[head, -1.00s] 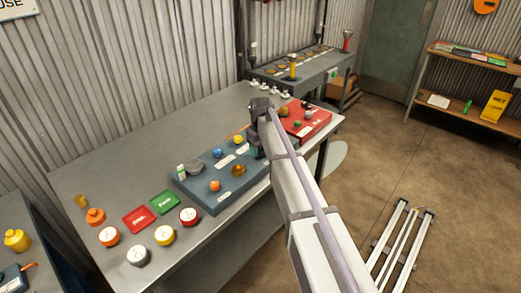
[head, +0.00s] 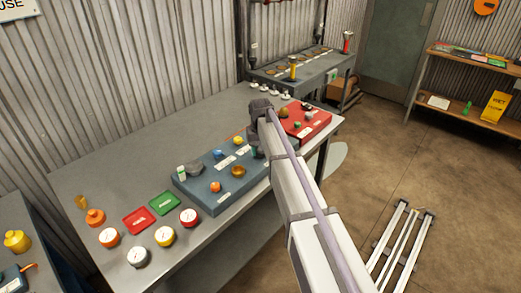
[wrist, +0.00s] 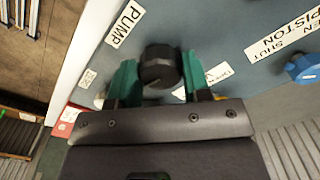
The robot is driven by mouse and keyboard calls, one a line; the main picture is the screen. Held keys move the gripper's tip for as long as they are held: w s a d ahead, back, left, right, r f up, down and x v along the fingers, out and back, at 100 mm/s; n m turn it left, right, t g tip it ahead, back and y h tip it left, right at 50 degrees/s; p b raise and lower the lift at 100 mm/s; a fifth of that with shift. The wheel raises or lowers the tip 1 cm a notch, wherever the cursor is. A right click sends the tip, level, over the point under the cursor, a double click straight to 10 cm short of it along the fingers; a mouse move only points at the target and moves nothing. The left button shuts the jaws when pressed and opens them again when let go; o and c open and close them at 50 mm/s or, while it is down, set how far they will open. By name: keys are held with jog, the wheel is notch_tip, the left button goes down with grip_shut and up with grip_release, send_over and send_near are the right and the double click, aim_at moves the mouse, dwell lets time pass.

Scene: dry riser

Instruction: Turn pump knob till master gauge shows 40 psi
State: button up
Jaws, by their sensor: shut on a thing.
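The black pump knob (wrist: 160,66) stands on the blue-grey panel beside a white label reading PUMP (wrist: 125,22). My gripper (wrist: 158,80) has its green fingers on either side of the knob and is shut on it. In the head view, my gripper (head: 257,147) is at the right end of the blue panel (head: 205,190), and the arm hides the knob. Which dial is the master gauge cannot be told, and no psi reading is legible.
A blue knob (wrist: 303,68) sits near the PISTON and SHUT labels. A red panel (head: 318,122) lies just beyond my gripper. Several round, coloured pieces, a red tray (head: 138,220) and a green tray (head: 165,201) lie at the bench's near left. The bench's back left is bare.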

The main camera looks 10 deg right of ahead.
jog(key=o, duration=0.9)
jog(key=shift+o, duration=0.2)
notch_tip(320, 180, up, 11)
jog(key=p, duration=1.1)
jog(key=shift+f, duration=0.15)
jog(key=s, duration=3.2)
jog(key=shift+d, duration=0.1)
